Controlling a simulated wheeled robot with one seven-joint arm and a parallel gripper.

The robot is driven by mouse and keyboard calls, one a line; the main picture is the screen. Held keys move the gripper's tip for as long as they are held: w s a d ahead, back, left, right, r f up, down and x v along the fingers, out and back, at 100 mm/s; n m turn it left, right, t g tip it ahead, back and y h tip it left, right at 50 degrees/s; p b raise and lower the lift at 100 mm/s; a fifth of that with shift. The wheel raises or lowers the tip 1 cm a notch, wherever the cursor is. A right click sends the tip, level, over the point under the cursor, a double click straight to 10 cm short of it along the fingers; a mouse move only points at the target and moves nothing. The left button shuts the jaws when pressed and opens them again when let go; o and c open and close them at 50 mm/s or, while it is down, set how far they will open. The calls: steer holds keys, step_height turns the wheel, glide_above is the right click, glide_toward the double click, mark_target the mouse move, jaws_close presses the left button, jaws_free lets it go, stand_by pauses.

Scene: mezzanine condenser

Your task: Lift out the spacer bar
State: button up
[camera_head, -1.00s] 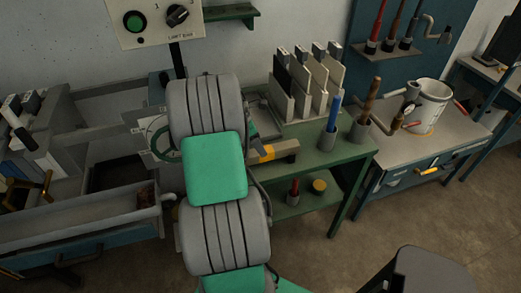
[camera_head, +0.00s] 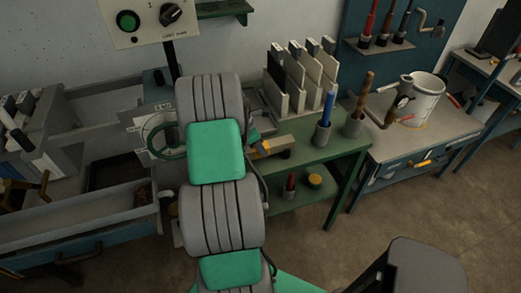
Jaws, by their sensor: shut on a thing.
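A pale tan bar (camera_head: 279,143) with a dark piece under its right end sticks out to the right from behind my arm, at the green bench's left end. I take it for the spacer bar; its left part is hidden. My gripper (camera_head: 260,144) is mostly hidden behind my arm's grey and green links. A small grey-green part and an orange patch show at the bar's near end, where the gripper is shut on it. I cannot tell whether the bar is clear of what lies below it.
The green bench (camera_head: 318,152) carries upright plates in a rack (camera_head: 298,80), a blue-handled tool (camera_head: 327,108) and a wooden-handled tool (camera_head: 362,92). A handwheel (camera_head: 160,136) is left of my arm. A white pot (camera_head: 425,100) stands on the right bench.

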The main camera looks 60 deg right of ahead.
jaws_close()
stand_by(0.3)
steer(key=shift+d+r, duration=0.1)
steer(key=shift+r, duration=0.1)
